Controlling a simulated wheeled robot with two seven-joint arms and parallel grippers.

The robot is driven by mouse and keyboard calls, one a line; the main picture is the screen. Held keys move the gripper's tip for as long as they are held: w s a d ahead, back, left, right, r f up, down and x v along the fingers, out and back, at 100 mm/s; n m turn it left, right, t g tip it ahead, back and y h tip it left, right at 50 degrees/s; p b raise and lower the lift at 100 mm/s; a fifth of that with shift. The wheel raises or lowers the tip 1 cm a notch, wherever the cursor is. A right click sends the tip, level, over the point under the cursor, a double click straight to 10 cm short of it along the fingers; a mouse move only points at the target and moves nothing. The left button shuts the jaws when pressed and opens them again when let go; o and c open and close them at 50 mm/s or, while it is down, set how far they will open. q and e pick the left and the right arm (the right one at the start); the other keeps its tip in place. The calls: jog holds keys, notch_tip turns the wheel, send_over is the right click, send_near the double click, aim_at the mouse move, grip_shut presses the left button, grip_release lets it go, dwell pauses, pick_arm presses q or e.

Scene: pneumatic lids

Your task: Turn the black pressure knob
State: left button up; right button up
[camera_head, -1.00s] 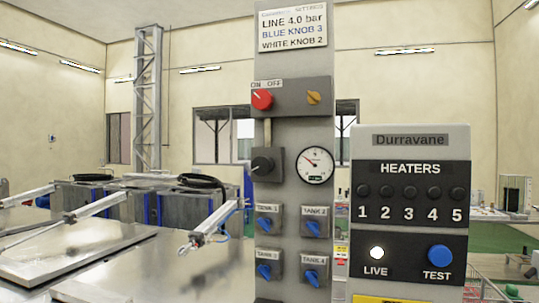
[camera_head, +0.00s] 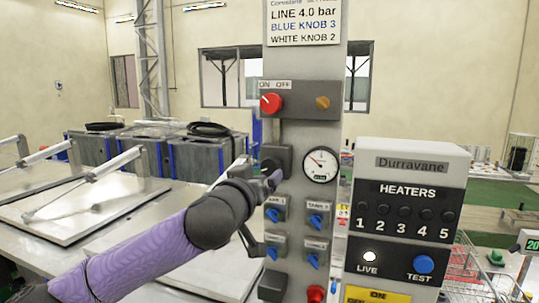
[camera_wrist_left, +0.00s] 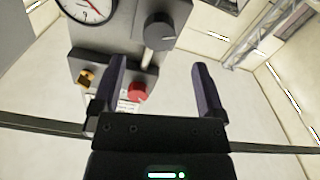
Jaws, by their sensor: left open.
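The black pressure knob (camera_head: 269,163) sits on a dark box on the grey panel post, left of the round gauge (camera_head: 320,165). In the head view my left gripper (camera_head: 275,179) is just in front of and below it, hiding part of it. In the left wrist view the black knob (camera_wrist_left: 160,31) shows beyond the fingertips, in the upper middle. There the open left gripper (camera_wrist_left: 158,63) has nothing between its fingers, and I see no contact with the knob. My right gripper is not in view.
The red knob (camera_head: 271,103) and the orange knob (camera_head: 322,102) are above. Blue tank knobs (camera_head: 315,221) are below, close to my left arm. The heaters box (camera_head: 410,150) stands to the right. Large metal lids (camera_head: 115,192) lie at the left.

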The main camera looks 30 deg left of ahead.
aim_at(269, 169)
pick_arm(q)
jog(key=p+x, duration=0.2)
jog(key=x, duration=0.3)
jog(key=shift+w+r, duration=0.15)
jog(key=shift+w, duration=0.3)
jog(key=shift+x, duration=0.75)
grip_shut()
jog(key=m+p, duration=0.3)
jog(key=m, duration=0.2)
jog(key=shift+m, duration=0.4)
jog(key=m+p, duration=0.2)
jog(key=m, duration=0.2)
jog(key=shift+m, duration=0.3)
